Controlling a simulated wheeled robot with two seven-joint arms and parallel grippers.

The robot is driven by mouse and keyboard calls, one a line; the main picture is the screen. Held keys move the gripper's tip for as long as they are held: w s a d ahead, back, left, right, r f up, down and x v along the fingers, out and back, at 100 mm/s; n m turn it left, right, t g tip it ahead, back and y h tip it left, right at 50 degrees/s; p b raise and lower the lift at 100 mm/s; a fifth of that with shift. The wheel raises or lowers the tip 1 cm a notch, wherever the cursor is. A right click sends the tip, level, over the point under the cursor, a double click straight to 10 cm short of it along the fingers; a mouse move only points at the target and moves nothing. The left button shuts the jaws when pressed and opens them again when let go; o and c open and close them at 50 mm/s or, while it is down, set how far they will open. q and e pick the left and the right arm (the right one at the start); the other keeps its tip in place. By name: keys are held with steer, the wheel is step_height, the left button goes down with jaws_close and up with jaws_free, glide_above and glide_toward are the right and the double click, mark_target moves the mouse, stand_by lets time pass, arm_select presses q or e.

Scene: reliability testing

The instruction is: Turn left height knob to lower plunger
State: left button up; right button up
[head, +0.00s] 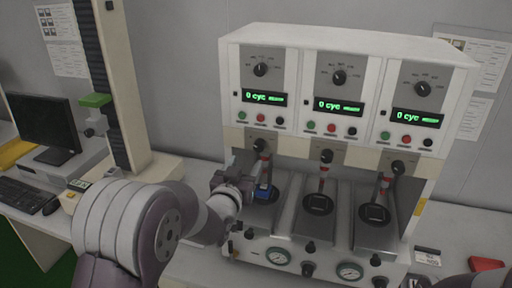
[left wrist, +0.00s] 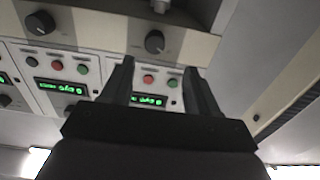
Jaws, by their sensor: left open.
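The left height knob (head: 260,145) is a round black knob on the lower front panel of the left station of a white three-station test machine. It also shows in the left wrist view (left wrist: 155,42), where the machine appears upside down. Below it the left plunger (head: 264,168) comes down over a blue piece (head: 264,192), partly hidden by my gripper. My left gripper (head: 247,184) is beside the left station, lower than the knob. In the left wrist view its two fingers (left wrist: 158,68) are apart with nothing between them, and apart from the knob. My right gripper is out of view.
The middle knob (head: 327,156) and right knob (head: 398,168) sit along the same panel. Green displays (head: 339,106) read 0 cyc. Gauges (head: 278,256) and small knobs line the base. A column stand (head: 115,95) and monitor (head: 42,123) are at left; a red tray (head: 487,263) is at right.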

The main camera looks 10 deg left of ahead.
mark_target(258, 148)
arm_select(q)
steer(key=w+p, duration=0.1)
steer(key=w, duration=0.2)
steer(key=w+d+p, duration=0.1)
steer(key=w, duration=0.3)
steer(key=shift+w+d, duration=0.2)
steer(key=shift+w, duration=0.05)
steer(key=shift+w+a, duration=0.25)
steer(key=shift+d, duration=0.15)
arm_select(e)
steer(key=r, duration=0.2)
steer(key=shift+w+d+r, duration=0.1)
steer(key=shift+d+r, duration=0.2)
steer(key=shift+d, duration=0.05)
arm_select(q)
steer(key=shift+c, duration=1.2)
steer(key=c, duration=0.8)
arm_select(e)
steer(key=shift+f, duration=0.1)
